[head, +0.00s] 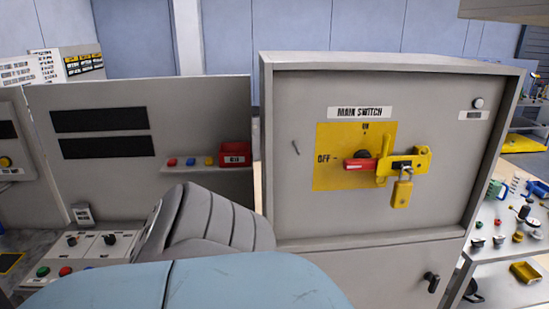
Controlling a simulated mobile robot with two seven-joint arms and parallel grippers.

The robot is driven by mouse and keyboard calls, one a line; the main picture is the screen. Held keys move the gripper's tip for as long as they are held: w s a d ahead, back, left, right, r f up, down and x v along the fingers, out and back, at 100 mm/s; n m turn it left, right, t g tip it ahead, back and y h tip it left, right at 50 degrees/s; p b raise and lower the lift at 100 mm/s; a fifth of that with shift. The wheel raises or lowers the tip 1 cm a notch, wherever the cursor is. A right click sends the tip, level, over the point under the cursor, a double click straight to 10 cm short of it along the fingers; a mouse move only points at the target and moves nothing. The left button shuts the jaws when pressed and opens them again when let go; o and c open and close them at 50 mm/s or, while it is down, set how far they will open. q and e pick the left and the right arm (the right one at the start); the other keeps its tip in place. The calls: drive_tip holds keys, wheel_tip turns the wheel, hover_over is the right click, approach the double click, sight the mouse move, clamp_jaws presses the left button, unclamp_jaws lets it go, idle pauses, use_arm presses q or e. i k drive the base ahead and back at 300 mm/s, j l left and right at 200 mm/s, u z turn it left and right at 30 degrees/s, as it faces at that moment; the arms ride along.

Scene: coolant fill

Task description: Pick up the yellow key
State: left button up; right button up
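A small yellow item (209,161), which may be the yellow key, lies on a narrow grey shelf (215,171) left of the main switch cabinet. It is too small to make out its shape. A small blue item (190,162) and a small red item (172,162) lie to its left. A red box (235,154) with a label stands to its right. Neither of my grippers is in view.
The grey cabinet (300,215) carries a red switch handle (361,165), a yellow hasp (420,160) and a hanging yellow padlock (402,193). A control panel (95,245) with buttons is at lower left. A cluttered bench (515,240) stands at right.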

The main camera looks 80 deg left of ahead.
sight(208, 160)
drive_tip(key=u, duration=3)
